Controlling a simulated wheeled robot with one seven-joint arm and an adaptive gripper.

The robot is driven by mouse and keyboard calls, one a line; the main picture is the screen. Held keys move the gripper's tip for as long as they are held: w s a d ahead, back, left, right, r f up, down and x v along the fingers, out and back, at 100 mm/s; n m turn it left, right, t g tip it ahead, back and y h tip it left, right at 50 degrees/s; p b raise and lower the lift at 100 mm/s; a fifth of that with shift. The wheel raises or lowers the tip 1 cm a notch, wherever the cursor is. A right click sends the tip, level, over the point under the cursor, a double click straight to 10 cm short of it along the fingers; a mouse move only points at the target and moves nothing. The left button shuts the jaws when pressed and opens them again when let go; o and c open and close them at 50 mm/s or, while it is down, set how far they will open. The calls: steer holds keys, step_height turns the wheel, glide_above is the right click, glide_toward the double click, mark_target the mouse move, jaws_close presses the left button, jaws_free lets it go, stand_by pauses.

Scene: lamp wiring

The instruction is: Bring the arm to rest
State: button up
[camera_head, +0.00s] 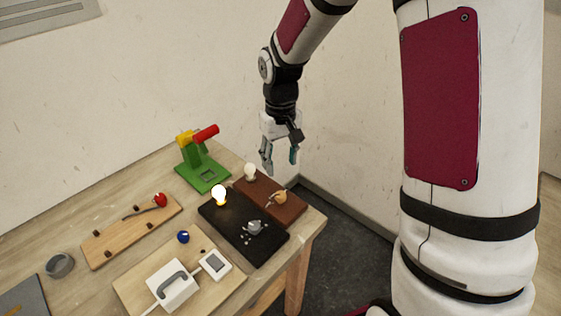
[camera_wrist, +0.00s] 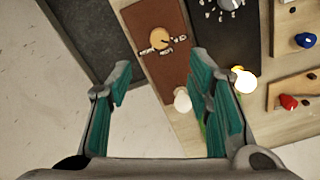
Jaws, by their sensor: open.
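My gripper (camera_head: 279,157) hangs in the air above the far right edge of the table (camera_head: 312,224), with its fingers pointing down. In the wrist view my gripper (camera_wrist: 160,85) has its two teal-padded fingers spread wide, with nothing between them. The fingers are apart from all objects. Below them in the wrist view lies a brown board (camera_wrist: 158,55) with a small tan round part (camera_wrist: 157,38) and a white bulb (camera_wrist: 182,100). A lit bulb (camera_head: 219,193) stands on the black board (camera_head: 240,232).
A green stand with a red handle (camera_head: 198,162) is at the table's back. A wooden board with a red knob (camera_head: 130,232), a blue knob (camera_head: 183,236), a white device with a grey handle (camera_head: 172,285) and a grey tape roll (camera_head: 59,265) lie leftward. A wall stands behind.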

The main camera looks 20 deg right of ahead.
steer(key=shift+r, duration=0.1)
steer(key=s+r+t, duration=0.3)
steer(key=s+r, duration=0.5)
steer(key=r, duration=0.5)
steer(key=s+r+t, duration=0.1)
steer(key=s+r, duration=0.2)
steer(key=s, duration=0.4)
steer(key=s+r+m+t, duration=0.1)
steer(key=s+r, duration=0.3)
steer(key=s, duration=0.3)
steer(key=shift+s+t, duration=0.3)
steer(key=shift+r, duration=0.1)
